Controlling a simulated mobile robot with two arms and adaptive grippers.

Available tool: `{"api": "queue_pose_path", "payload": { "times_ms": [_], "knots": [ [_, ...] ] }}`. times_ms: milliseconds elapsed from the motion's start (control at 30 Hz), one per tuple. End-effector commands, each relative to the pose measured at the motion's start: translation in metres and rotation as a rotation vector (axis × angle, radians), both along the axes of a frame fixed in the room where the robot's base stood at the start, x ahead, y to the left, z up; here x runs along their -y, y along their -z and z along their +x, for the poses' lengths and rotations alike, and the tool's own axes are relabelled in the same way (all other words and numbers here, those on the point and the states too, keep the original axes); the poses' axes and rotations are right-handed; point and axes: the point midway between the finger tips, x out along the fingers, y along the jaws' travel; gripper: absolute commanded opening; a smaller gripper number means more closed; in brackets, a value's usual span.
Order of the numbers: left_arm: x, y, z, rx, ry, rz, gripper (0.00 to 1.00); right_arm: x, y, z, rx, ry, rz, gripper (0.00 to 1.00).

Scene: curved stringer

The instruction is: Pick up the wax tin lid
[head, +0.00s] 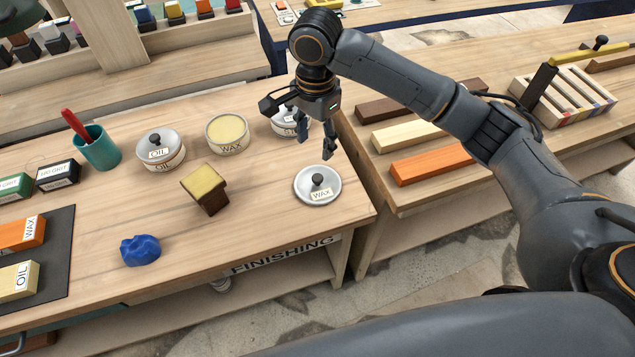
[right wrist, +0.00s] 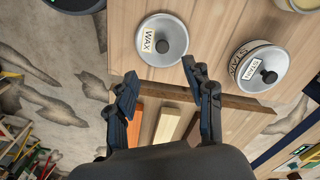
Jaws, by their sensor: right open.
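The wax tin lid (head: 318,184) is a round silver lid with a black knob and a WAX label. It lies flat on the wooden table near its right front corner. In the right wrist view the lid (right wrist: 162,40) shows beyond the fingertips, near the top. The open wax tin (head: 227,133) with pale yellow wax stands to the lid's upper left. My right gripper (head: 329,150) is open and empty, above and behind the lid in the head view; its fingers (right wrist: 160,80) also show in the right wrist view. My left gripper is not in view.
The STAIN tin (head: 289,122) stands close behind my right gripper; it also shows in the right wrist view (right wrist: 262,67). A lidded OIL tin (head: 161,150), a sponge-topped brown block (head: 205,188) and a blue cloth (head: 140,250) lie left. A neighbouring bench holds coloured wood strips (head: 432,163).

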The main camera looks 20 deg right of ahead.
Motion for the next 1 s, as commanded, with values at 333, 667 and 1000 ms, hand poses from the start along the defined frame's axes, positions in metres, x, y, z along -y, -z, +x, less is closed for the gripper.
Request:
{"api": "queue_pose_path", "payload": {
  "times_ms": [333,667,1000],
  "knots": [
    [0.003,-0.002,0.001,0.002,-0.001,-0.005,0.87,0.006,0.042,0.003,-0.009,0.049,-0.013,0.52],
    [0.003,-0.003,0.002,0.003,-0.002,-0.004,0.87,0.005,0.080,0.004,-0.004,0.047,-0.011,0.52],
    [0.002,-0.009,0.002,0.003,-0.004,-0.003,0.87,0.007,0.124,0.007,-0.005,0.046,-0.010,0.52]
  ]
}}
